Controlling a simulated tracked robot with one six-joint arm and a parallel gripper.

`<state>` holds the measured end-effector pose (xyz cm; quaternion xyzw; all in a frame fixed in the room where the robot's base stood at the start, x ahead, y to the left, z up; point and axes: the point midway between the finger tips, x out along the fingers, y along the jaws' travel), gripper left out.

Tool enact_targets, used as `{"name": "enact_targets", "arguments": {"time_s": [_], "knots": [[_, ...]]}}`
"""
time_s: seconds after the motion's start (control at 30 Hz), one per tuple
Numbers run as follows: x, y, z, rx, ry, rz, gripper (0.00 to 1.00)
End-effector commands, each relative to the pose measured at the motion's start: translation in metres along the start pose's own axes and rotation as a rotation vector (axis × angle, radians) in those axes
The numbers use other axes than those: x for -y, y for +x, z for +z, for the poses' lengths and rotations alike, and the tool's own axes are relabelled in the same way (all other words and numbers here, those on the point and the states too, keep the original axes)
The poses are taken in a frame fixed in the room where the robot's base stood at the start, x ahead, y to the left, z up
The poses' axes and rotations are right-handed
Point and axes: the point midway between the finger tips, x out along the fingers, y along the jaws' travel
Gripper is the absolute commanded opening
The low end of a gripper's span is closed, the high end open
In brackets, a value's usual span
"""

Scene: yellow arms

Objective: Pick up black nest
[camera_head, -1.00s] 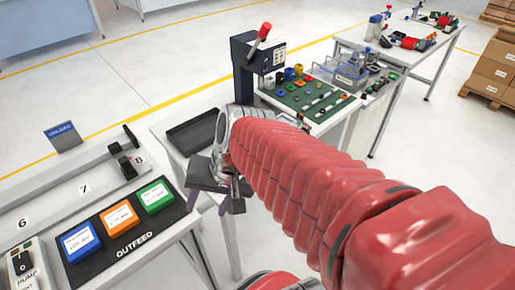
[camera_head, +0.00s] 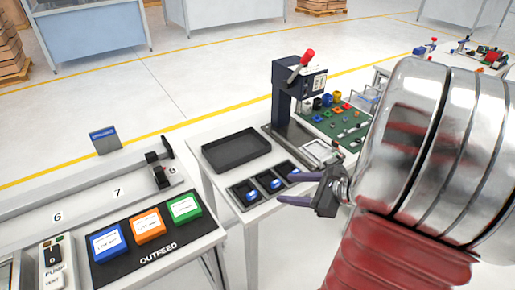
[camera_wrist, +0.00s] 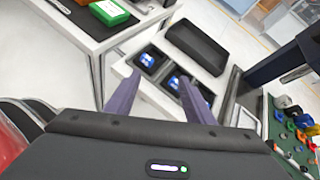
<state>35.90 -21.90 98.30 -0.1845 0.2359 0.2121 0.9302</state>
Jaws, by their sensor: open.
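Small square black nests stand in a row on the white table, in the head view. The left one (camera_head: 237,190) and the middle one (camera_head: 262,178) each hold a blue piece (camera_head: 251,196). A third (camera_head: 283,165) is at the right, partly hidden by my gripper. I cannot tell whether they are separate or joined. My gripper (camera_head: 284,188) is open and empty, with its dark fingers just right of and in front of the nests. In the wrist view, two nests show beyond and between my fingers (camera_wrist: 160,76), the nearer one partly covered by the right finger.
An empty black tray (camera_head: 236,150) lies behind the nests. A dark press with a red handle (camera_head: 296,72) stands behind right, beside a green board (camera_head: 340,123) with coloured parts. The outfeed table (camera_head: 185,236) with blue, orange and green boxes is at left.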

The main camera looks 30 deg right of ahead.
Motion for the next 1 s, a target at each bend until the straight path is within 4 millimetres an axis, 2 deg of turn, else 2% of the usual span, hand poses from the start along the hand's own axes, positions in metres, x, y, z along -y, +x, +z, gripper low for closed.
{"name": "enact_targets", "arguments": {"time_s": [0.03, 0.13, 0.33, 0.47, 0.77, 1.0], "knots": [[0.013, -0.008, -0.014, 0.014, 0.082, -0.053, 0.48], [0.036, -0.024, -0.038, 0.046, 0.227, -0.158, 0.48], [0.063, -0.049, -0.072, 0.096, 0.409, -0.299, 0.48], [0.068, -0.054, -0.078, 0.106, 0.442, -0.326, 0.48], [0.068, -0.053, -0.077, 0.106, 0.44, -0.325, 0.48], [0.073, -0.037, -0.076, 0.105, 0.438, -0.322, 0.48]]}}
